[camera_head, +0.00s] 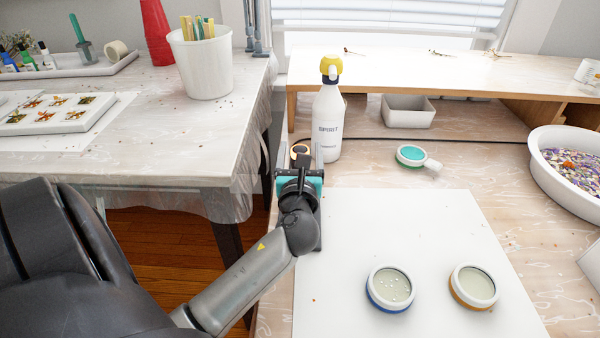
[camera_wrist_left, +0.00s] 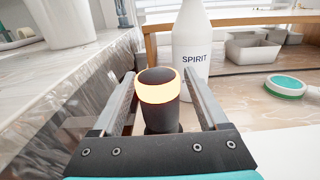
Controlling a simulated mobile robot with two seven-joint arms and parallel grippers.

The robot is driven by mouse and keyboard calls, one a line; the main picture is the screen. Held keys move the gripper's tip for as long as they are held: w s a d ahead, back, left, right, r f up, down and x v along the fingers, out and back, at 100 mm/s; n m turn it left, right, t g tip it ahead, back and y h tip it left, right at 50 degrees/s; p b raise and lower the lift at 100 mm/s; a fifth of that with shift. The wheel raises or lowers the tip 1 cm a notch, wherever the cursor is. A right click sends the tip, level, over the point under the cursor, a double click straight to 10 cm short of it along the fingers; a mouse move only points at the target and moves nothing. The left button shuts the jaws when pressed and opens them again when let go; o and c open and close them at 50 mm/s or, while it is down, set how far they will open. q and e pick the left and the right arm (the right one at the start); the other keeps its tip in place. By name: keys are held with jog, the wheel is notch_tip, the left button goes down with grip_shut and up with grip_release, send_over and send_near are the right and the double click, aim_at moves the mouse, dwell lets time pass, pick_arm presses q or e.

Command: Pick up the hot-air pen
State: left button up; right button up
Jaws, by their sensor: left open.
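The hot-air pen (camera_wrist_left: 158,98) appears to be the dark upright cylinder with a rounded top and a glowing orange-yellow band in the left wrist view. It stands between the two spread fingers of my left gripper, with gaps at its sides. In the head view only the top of the pen (camera_head: 300,149) shows beyond the gripper; the rest is hidden. My left gripper (camera_head: 299,162) is open and empty at the left edge of the right-hand table. My right gripper is not in view.
A white SPIRIT bottle (camera_head: 327,125) with a yellow top stands close behind and right of the pen. A white board (camera_head: 400,235) carries two round moulds, blue-rimmed (camera_head: 390,288) and orange-rimmed (camera_head: 474,287). A teal-topped round item (camera_head: 411,155) lies behind. A gap separates the tables.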

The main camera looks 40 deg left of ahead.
pick_arm(q)
grip_shut()
dwell(0.5)
